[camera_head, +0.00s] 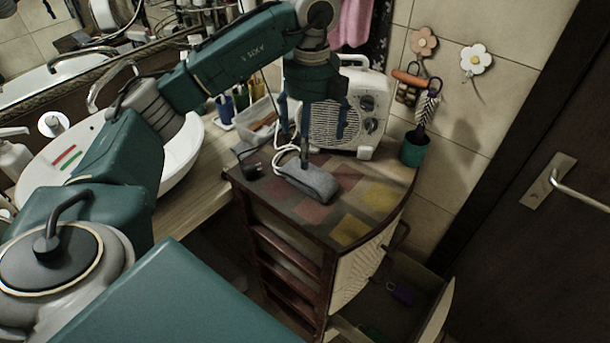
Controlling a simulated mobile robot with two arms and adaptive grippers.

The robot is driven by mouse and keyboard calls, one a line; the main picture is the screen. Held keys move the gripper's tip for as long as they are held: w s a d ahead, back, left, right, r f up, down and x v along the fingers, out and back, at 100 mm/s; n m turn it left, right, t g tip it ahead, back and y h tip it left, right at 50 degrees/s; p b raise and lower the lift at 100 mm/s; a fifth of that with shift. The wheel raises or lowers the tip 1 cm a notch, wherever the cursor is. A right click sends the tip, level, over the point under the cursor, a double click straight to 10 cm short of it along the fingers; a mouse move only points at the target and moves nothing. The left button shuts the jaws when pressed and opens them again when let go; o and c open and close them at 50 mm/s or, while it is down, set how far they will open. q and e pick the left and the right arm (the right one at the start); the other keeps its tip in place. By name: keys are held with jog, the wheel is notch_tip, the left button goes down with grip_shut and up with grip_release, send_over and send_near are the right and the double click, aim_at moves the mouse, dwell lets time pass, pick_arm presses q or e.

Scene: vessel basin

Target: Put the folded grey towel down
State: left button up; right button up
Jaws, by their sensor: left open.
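The folded grey towel (312,182) lies as a small flat slab on the patterned top of a wooden cabinet (350,231). My left gripper (313,137) points down above the towel, in front of a white fan heater. Its fingers are spread and look open. A thin grey upright part reaches down to the towel's far side; I cannot tell whether it belongs to the gripper or touches the towel. My right gripper is not in view.
The white heater (372,112) stands behind the towel with its cable beside it. A green cup (414,150) stands at the right, a small dark object (250,165) at the left. The cabinet's front top is clear. An open drawer (436,312) juts out below. A washbasin (182,160) is left.

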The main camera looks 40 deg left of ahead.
pick_arm(q)
jog(key=n, duration=0.6)
send_over(305, 174)
jog(key=f, duration=0.5)
jog(key=shift+w+d+f, duration=0.15)
jog(key=shift+d+f, duration=0.05)
jog(key=shift+f, duration=0.15)
jog(key=shift+a+f+p, duration=0.1)
jog(key=shift+f+p, duration=0.5)
jog(key=shift+p, duration=0.15)
jog(key=f, duration=0.1)
jog(key=f+p, duration=0.1)
jog(key=f, duration=0.1)
jog(key=shift+s+a+f, duration=0.15)
jog(key=shift+s+f, duration=0.1)
jog(key=shift+f, duration=0.35)
jog(key=c, duration=1.4)
jog(key=shift+o, duration=0.2)
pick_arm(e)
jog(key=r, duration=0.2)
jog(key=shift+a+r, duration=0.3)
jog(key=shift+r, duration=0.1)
pick_arm(q)
jog(key=shift+r, duration=0.15)
